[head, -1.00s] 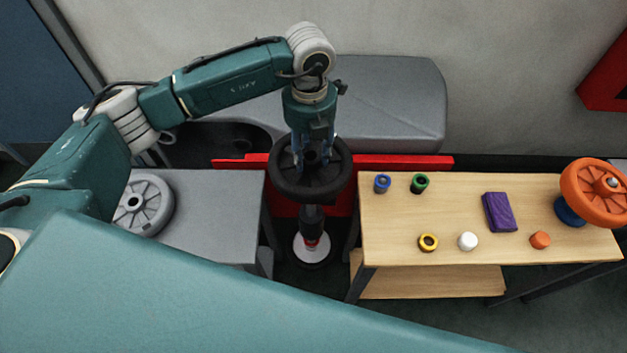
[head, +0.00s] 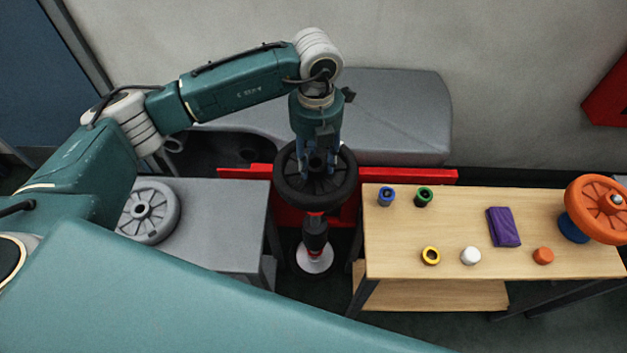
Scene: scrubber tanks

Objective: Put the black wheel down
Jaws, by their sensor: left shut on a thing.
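The black wheel (head: 333,196) is a dark spoked wheel, seen from above between the grey table and the wooden table. My left gripper (head: 316,168) points down and is shut on the black wheel at its middle. My right gripper is not in view.
A grey wheel (head: 150,211) lies on the grey table (head: 225,225) at left. The wooden table (head: 400,230) at right holds small coloured rings and pieces, a purple block (head: 504,227) and an orange wheel (head: 600,207) on a blue base. A red bar (head: 420,176) runs behind.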

